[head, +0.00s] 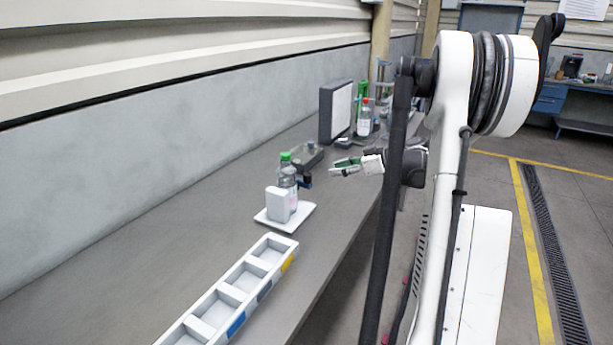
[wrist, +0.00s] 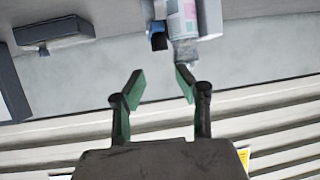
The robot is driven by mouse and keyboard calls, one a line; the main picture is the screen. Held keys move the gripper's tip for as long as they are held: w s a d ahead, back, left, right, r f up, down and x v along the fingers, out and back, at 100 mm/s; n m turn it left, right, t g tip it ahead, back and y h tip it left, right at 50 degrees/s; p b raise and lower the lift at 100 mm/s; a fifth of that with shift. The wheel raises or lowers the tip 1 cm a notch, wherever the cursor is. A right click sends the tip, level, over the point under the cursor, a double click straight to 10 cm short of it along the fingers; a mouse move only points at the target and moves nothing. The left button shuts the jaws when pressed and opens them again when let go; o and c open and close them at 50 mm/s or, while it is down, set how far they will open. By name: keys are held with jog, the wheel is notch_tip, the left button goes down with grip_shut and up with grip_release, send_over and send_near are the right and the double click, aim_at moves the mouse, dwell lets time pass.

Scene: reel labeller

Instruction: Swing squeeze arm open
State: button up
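The small labeller stands on the bench in the head view, with a white base plate (head: 300,219) and an upright white block (head: 278,204). A clear bottle with a green cap (head: 286,157) stands behind the block. A dark blue-black part (head: 305,181) juts out beside the bottle; it may be the squeeze arm, but I cannot tell its position. The part also shows in the wrist view (wrist: 158,38), next to the labelled bottle (wrist: 186,22). My gripper (head: 346,167) is open and empty, right of the bottle and apart from it. Its green-padded fingertips (wrist: 158,82) point towards the labeller.
A white compartment tray (head: 257,262) lies at the bench's near end. A dark box-like device (head: 308,156) sits behind the bottle. A monitor (head: 336,112) and more bottles (head: 364,118) stand farther back. The bench on the left is clear, with a grey wall behind.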

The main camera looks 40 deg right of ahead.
aim_at(309, 174)
jog(key=x, duration=1.1)
jog(key=shift+w+a+f, duration=0.15)
jog(key=shift+w+f, duration=0.1)
jog(key=shift+w, duration=0.05)
grip_shut()
